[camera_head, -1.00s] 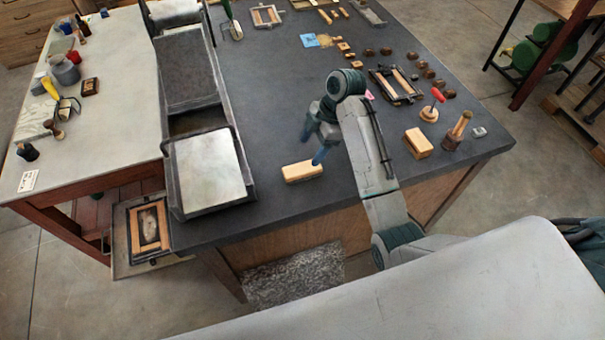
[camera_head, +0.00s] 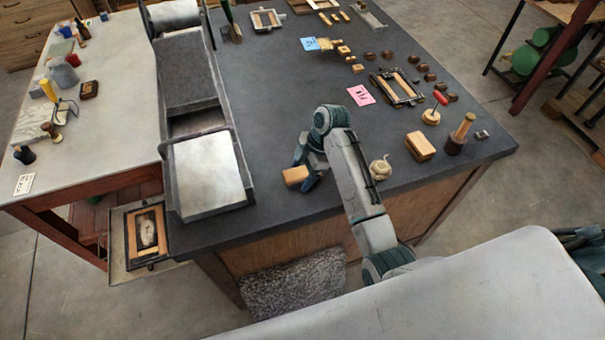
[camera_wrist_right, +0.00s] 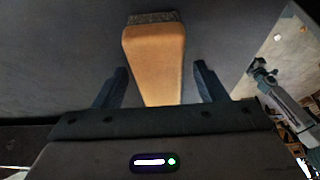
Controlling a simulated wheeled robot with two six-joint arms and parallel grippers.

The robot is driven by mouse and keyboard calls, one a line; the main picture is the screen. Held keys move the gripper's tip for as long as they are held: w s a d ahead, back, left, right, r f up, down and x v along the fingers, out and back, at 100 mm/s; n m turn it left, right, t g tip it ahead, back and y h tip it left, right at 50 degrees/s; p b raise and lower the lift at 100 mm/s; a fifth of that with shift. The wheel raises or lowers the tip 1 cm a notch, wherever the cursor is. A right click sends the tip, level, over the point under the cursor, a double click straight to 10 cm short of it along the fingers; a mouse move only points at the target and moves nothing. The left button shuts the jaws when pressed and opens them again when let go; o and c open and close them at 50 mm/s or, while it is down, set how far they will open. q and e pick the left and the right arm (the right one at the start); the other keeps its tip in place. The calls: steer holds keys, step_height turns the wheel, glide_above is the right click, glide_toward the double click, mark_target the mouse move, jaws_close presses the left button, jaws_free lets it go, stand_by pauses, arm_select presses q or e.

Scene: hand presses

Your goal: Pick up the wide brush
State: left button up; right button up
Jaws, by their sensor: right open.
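The wide brush (camera_head: 294,176) lies on the dark table near its front edge, right of the press bed. In the right wrist view its tan wooden handle (camera_wrist_right: 154,55) points toward me, with a dark bristle strip at the far end. My right gripper (camera_head: 305,173) is open and low over the brush's right part, which it hides in the head view. In the wrist view its two fingers stand apart on either side of the handle, with gaps on both sides. My left gripper is not in view.
The press with its pale plate (camera_head: 210,172) stands close left of the brush. A ball of string (camera_head: 380,168), a wooden block (camera_head: 420,146) and a wooden-handled tool (camera_head: 460,134) are to the right.

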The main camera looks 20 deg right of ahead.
steer(key=shift+f, duration=0.15)
steer(key=shift+c, duration=0.8)
steer(key=c, duration=1)
steer(key=shift+c, duration=0.2)
